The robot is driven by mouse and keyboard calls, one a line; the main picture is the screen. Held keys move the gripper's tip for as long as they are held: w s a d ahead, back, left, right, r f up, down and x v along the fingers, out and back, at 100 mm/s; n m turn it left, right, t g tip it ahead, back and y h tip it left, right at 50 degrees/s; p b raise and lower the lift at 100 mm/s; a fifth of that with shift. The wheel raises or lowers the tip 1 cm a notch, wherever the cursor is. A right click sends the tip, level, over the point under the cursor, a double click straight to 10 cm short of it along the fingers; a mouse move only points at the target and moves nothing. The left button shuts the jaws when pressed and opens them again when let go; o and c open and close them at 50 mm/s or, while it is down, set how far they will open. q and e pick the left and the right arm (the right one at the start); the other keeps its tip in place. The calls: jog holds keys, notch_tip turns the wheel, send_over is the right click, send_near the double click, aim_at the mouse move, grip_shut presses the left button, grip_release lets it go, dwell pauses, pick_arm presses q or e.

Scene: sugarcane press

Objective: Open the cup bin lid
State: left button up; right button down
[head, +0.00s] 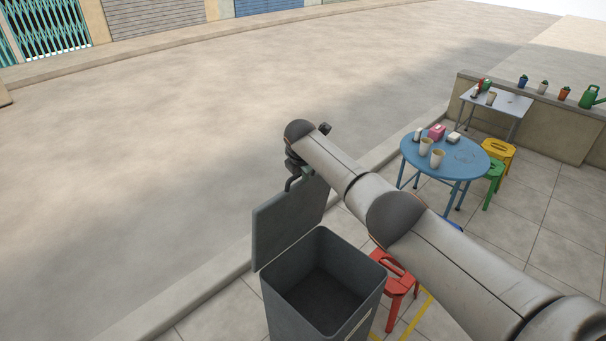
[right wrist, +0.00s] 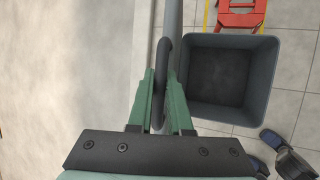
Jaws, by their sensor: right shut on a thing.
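The cup bin (head: 285,302) is a dark grey, open-topped box at the bottom middle of the head view. Its inside looks empty. Its lid (head: 278,228) stands raised, roughly upright, along the bin's street side. My right gripper (head: 306,174) is at the top of the lid, mostly hidden behind my arm. In the right wrist view, the green fingers of my right gripper (right wrist: 160,95) are shut on the dark curved lid handle (right wrist: 162,58). The lid shows edge-on there, and the open bin (right wrist: 262,98) is to the right. My left gripper is not seen.
A red stool (head: 398,285) stands close beside the bin. A round blue table (head: 470,160) with cups, and yellow (head: 497,150) and green stools, are to the right. A low wall (head: 560,128) is behind. The street on the left is clear.

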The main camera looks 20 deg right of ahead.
jog(key=c, duration=0.8)
grip_release()
jog(key=shift+c, duration=0.2)
jog(key=shift+r, duration=0.1)
jog(key=shift+p+v, duration=0.6)
jog(key=shift+v, duration=0.3)
jog(key=v, duration=1)
jog(key=shift+s+r+p, duration=0.2)
jog(key=shift+p, duration=0.25)
jog(key=shift+a, duration=0.1)
